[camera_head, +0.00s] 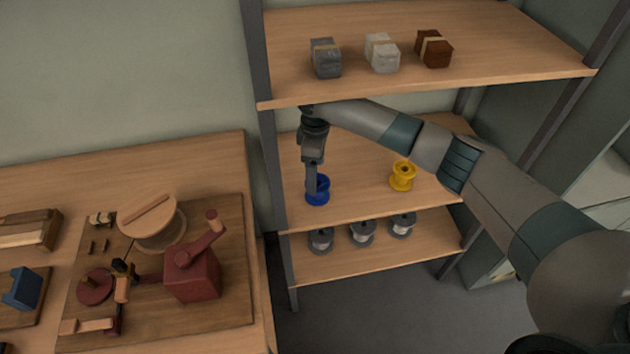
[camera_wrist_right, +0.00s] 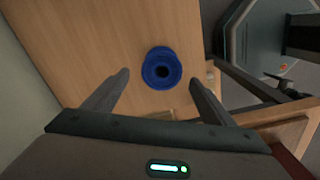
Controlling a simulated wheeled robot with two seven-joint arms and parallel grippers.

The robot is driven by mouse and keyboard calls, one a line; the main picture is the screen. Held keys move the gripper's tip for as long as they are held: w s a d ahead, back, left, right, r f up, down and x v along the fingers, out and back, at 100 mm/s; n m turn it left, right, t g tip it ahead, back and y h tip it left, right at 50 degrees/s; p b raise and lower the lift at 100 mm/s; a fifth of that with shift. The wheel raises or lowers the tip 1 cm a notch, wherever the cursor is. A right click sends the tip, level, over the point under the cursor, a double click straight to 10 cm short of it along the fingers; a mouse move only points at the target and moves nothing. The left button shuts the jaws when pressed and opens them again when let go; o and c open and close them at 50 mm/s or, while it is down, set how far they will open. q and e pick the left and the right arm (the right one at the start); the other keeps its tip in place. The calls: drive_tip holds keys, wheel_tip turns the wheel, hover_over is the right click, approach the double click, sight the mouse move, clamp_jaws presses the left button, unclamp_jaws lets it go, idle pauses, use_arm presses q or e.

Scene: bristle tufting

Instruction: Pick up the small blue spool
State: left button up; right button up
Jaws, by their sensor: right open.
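The small blue spool (camera_head: 318,190) stands on the middle shelf near its left end. In the right wrist view the blue spool (camera_wrist_right: 161,69) shows from above, with a dark hole in its middle. My right gripper (camera_head: 313,188) points down over the spool in the head view and partly covers it. In the right wrist view my right gripper (camera_wrist_right: 160,82) is open, with one finger on each side of the spool and the spool slightly beyond the fingertips. I see no contact. My left gripper is not in view.
A yellow spool (camera_head: 402,176) stands to the right on the same shelf. Bundled blocks (camera_head: 382,54) sit on the upper shelf (camera_head: 480,30), above my forearm. Grey spools (camera_head: 362,233) stand on the lower shelf. A workbench (camera_head: 215,170) with a red crank device (camera_head: 192,272) is at left.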

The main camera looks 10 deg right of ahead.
sight(318, 187)
drive_tip(key=shift+f+p, duration=0.35)
drive_tip(key=shift+f, duration=0.5)
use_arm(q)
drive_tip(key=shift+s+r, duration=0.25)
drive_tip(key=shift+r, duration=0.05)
use_arm(e)
drive_tip(key=shift+f, duration=0.2)
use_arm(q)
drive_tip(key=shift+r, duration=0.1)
use_arm(e)
drive_tip(key=shift+s+f, duration=0.1)
drive_tip(key=shift+f, duration=0.2)
drive_tip(key=f, duration=0.1)
drive_tip(key=f+p, duration=0.2)
drive_tip(key=f, duration=0.1)
drive_tip(key=shift+s+d, duration=0.15)
drive_tip(key=shift+d, duration=0.1)
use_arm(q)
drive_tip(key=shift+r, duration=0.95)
use_arm(e)
drive_tip(key=shift+f, duration=0.3)
drive_tip(key=shift+c, duration=0.4)
